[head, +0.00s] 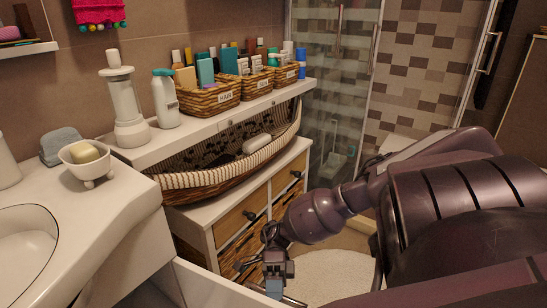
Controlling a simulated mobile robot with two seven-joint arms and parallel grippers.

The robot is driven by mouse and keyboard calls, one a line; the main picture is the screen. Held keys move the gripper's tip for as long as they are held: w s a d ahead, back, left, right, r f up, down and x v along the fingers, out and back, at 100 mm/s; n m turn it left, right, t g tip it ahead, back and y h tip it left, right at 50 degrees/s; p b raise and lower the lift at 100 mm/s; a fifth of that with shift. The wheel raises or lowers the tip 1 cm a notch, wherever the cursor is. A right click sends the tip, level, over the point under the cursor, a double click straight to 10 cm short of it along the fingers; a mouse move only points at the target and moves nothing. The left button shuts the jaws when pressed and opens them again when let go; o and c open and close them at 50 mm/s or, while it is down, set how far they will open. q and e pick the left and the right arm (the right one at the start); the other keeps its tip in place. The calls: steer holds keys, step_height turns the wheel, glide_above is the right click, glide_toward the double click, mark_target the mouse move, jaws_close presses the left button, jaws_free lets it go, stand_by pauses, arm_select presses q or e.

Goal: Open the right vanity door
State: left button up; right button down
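The white vanity (130,235) with its sink top stands at the lower left. A white panel (215,288), seemingly the right vanity door, juts out from the vanity's right side toward the bottom centre, angled away from the front. My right gripper (274,287) points down at the panel's outer end, with a blue fingertip part visible. A thin grey bar (293,301), perhaps the door handle, shows by the fingertips. The fingers are small and partly hidden, so I cannot tell whether they are closed on it. My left gripper is out of view.
A wicker drawer cabinet (258,205) stands just behind the panel and gripper. A shelf (215,125) above it holds baskets of bottles. A soap dish (88,162) sits on the vanity top. A round pale rug (335,275) lies on the floor to the right.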

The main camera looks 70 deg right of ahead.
steer(key=shift+w, duration=0.1)
steer(key=c, duration=1.1)
jaws_free()
steer(key=shift+o, duration=0.2)
steer(key=shift+d, duration=0.1)
steer(key=v, duration=1)
steer(key=shift+d+b, duration=0.3)
steer(key=shift+w+r, duration=0.1)
steer(key=shift+w, duration=0.05)
